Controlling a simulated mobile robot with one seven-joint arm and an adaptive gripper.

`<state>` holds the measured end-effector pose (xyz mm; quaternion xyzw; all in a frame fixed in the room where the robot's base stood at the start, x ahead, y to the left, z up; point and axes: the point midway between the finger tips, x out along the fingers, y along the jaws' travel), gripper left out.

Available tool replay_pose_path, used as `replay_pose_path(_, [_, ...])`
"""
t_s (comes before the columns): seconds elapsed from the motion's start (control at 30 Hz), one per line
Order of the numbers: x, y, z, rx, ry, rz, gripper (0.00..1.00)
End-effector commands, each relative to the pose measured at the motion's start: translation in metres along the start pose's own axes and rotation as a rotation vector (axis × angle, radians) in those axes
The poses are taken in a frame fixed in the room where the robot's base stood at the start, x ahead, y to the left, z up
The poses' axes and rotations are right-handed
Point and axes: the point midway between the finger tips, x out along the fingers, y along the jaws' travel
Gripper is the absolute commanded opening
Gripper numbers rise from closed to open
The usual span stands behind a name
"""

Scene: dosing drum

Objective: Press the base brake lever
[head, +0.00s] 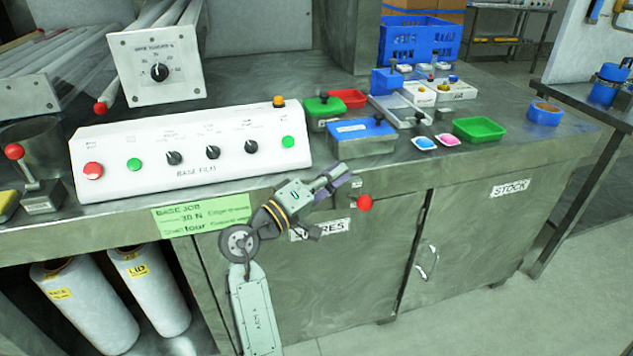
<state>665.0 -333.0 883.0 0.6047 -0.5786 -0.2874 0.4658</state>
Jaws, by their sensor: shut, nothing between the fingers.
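A red ball knob (364,203) sticks out at the bench front, just right of and below my gripper. Another lever with a red ball (14,152) stands on a dark block at the far left of the bench top. No label shows which is the base brake lever. My gripper (346,174) is shut and empty, pointing up and right in front of the bench edge. It looks close to the right red knob, but I cannot tell if they touch. The arm hides part of the cabinet front and its sign.
The white "BASE FILM" control panel (190,153) stands behind and left of my gripper. A blue-lidded box (361,136) and a green tray (479,129) sit on the bench. A green job card (202,214) hangs on the front edge. The floor at right (520,300) is clear.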

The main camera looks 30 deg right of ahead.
Motion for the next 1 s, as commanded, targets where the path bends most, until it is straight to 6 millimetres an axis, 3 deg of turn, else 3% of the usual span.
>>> replay_pose_path(0.03, [0.011,0.003,0.001,-0.003,-0.004,0.002,0.0])
replay_pose_path(0.33, [-0.006,0.0,0.034,-0.002,0.001,-0.001,0.0])
replay_pose_path(1.0, [-0.01,-0.005,0.042,0.03,0.001,0.015,0.0])
